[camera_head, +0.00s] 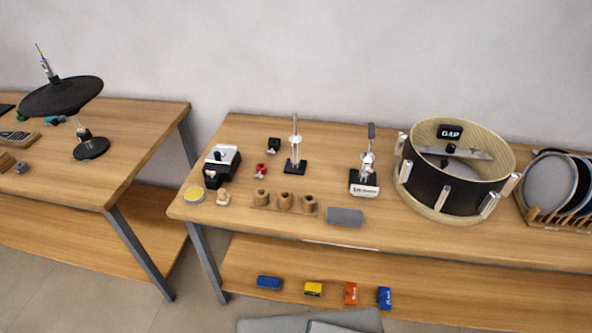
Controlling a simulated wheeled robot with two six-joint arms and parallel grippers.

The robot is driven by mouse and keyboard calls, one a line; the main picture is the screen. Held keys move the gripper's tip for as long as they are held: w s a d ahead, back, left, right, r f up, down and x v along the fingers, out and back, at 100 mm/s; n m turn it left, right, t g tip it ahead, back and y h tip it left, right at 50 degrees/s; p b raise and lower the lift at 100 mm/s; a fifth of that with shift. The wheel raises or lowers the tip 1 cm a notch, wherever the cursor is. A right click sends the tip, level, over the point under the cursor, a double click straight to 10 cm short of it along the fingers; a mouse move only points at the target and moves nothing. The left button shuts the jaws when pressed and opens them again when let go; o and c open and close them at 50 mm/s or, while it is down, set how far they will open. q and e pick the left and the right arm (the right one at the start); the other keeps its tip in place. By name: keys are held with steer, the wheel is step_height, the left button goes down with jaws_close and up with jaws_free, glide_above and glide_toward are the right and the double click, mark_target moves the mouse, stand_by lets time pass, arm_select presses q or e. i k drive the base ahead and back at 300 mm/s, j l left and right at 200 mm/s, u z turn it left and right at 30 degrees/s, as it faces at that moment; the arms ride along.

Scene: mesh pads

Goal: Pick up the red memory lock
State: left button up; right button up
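A small red part (261,170), which looks like the red memory lock, sits on the wooden table at the right, left of its middle. It stands between a black-and-white box (221,165) and a stand with a black base (295,163). A small black block (273,145) is just behind it. A row of brown wooden pieces (284,201) lies in front of it. The part is too small for its details to show. Neither of my grippers is in view.
A drum shell (441,188) and a rack of discs (556,192) fill the table's right side. A grey cylinder (345,216) lies near the front edge. A lower shelf (460,290) holds several coloured boxes. Another table (115,140) with a cymbal (62,97) stands left, across a gap.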

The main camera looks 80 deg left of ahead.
mark_target(261, 168)
steer(key=u, duration=3.2)
